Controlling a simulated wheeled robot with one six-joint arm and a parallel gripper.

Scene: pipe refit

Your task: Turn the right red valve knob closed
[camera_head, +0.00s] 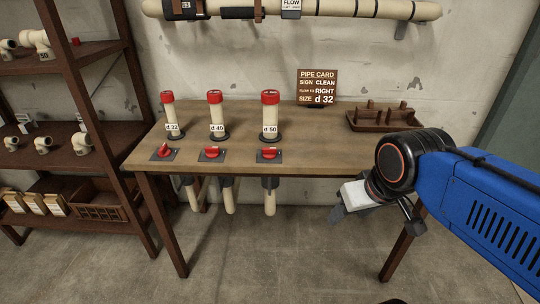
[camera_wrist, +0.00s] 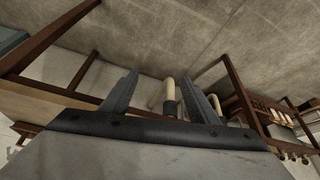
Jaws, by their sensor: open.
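The right red valve knob (camera_head: 269,153) sits on a dark plate at the table's front edge, below the tube labelled d 50 (camera_head: 270,115). Its handle appears to lie across, left to right. The middle red knob (camera_head: 211,152) looks similar, and the left red knob (camera_head: 163,151) looks angled differently. My gripper (camera_head: 343,216) is to the right of the right knob and lower, in front of the table, touching nothing. In the wrist view my gripper (camera_wrist: 160,82) is open and empty, with pale pipes beyond its fingers. No knob shows clearly there.
The wooden table (camera_head: 330,150) holds a pipe card (camera_head: 317,88) and a brown peg tray (camera_head: 383,117). A shelf (camera_head: 80,158) with fittings stands at left. A pipe (camera_head: 330,8) runs along the wall. Pipes (camera_head: 228,195) hang below the table. The table right of the right knob is clear.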

